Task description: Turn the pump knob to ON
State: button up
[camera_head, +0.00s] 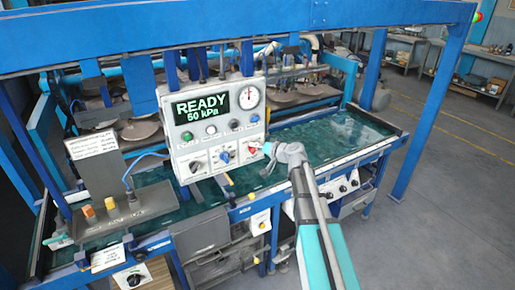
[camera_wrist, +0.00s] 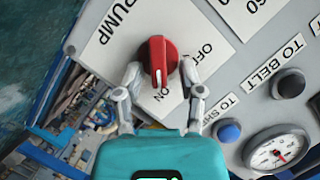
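The red pump knob (camera_wrist: 158,58) sits on a white label plate marked PUMP, OFF and ON in the wrist view. Its raised grip bar runs nearly upright in that picture, with the lower end towards the word ON. In the head view the red knob (camera_head: 252,149) is at the lower right of the control box (camera_head: 184,143). My gripper (camera_wrist: 160,70) faces it with one finger on each side of the round knob. The fingers are spread apart, and neither is closed on the narrow grip bar. I cannot tell whether they touch the knob's rim. My gripper also shows in the head view (camera_head: 267,149).
The box's display (camera_head: 201,107) reads READY 50 kPa. A gauge (camera_head: 248,97), coloured buttons and other knobs, including a blue one (camera_head: 225,156), are close by. A water-filled tank (camera_head: 345,135) lies right of the box. Blue frame posts stand around; the right floor is open.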

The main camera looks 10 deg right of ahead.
jog(key=shift+r, duration=0.1)
dwell(0.4)
jog(key=shift+s+r+n+h+p, duration=0.1)
jog(key=shift+n+h+p, duration=0.4)
jog(key=shift+n+p, duration=0.1)
jog(key=shift+a+r+n+h+p, duration=0.1)
jog(key=shift+a+n+h+p, duration=0.1)
jog(key=shift+n+h+p, duration=0.45)
jog(key=n+h, duration=0.2)
jog(key=n, duration=0.1)
jog(key=n+t+h, duration=0.1)
jog(key=n, duration=0.1)
jog(key=shift+s+a, duration=0.2)
jog(key=shift+a, duration=0.2)
jog(key=p+v, duration=0.6)
jog(key=v, duration=0.8)
jog(key=s+a+f+m+g+h+b, duration=0.1)
jog(key=s+f+g+b, duration=0.3)
jog(key=f, duration=0.5)
jog(key=s+a+f+m+g+h+b, duration=0.2)
jog(key=s+f+m+g+b, duration=0.1)
jog(key=s+f+g, duration=0.5)
jog(key=shift+s+a+f+b, duration=0.2)
jog(key=shift+s+f+b, duration=0.4)
jog(key=shift+s+f, duration=0.45)
